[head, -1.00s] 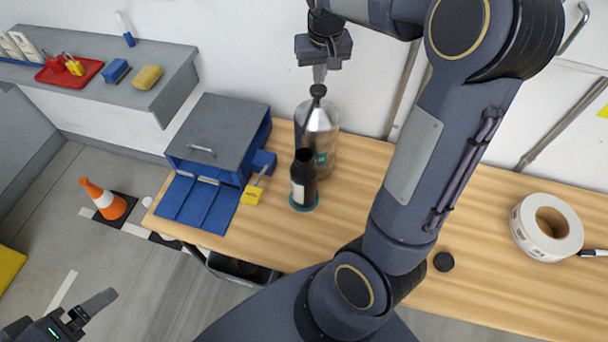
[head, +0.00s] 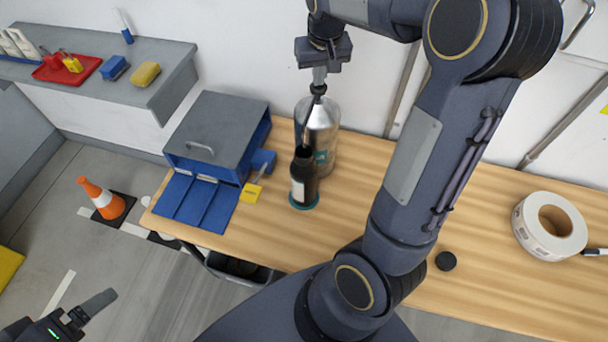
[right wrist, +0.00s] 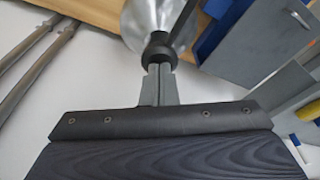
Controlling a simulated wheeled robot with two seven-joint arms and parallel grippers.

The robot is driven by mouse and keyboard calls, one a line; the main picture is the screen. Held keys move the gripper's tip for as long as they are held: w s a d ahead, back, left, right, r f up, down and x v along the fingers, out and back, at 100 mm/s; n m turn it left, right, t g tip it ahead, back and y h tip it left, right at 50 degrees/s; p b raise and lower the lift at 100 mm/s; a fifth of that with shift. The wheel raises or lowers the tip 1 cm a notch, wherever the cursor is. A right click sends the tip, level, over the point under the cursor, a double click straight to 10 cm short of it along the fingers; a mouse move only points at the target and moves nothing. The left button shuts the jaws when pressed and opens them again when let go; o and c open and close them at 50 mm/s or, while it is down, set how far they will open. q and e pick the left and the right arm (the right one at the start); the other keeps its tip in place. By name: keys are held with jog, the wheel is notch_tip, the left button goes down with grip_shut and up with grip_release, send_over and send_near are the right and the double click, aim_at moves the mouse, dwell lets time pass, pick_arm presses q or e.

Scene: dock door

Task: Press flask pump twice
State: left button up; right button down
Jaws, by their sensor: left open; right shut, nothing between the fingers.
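The silver flask (head: 325,140) stands upright on the wooden bench, with its black pump head (head: 318,89) on top. My right gripper (head: 319,79) points down, shut and empty, with its fingertips at the pump head and apparently touching it. The right wrist view also shows the fingertips (right wrist: 159,72) against the black pump head (right wrist: 158,47). A thin dark streak runs from the pump head down to the mouth of a black bottle (head: 304,178) standing in front of the flask. My left gripper (head: 92,308) is open and empty at the lower left, away from the bench.
A white tape roll (head: 549,226) and a black disc (head: 445,261) lie on the right. The bench (head: 500,250) is mostly clear between. An orange cone (head: 102,198) stands on the floor.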

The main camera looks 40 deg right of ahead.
jog(key=shift+f+b, duration=0.3)
jog(key=shift+f, duration=0.3)
jog(key=shift+w+p+v, duration=0.15)
jog(key=shift+p+v, duration=0.55)
jog(key=shift+v, duration=0.05)
jog(key=shift+w+p+v, duration=0.15)
jog(key=shift+p+v, duration=0.5)
jog(key=shift+v, duration=0.1)
jog(key=shift+d+r, duration=0.1)
jog(key=w+p+v, duration=0.1)
jog(key=p+v, duration=0.4)
jog(key=v, duration=0.1)
jog(key=shift+d, duration=0.2)
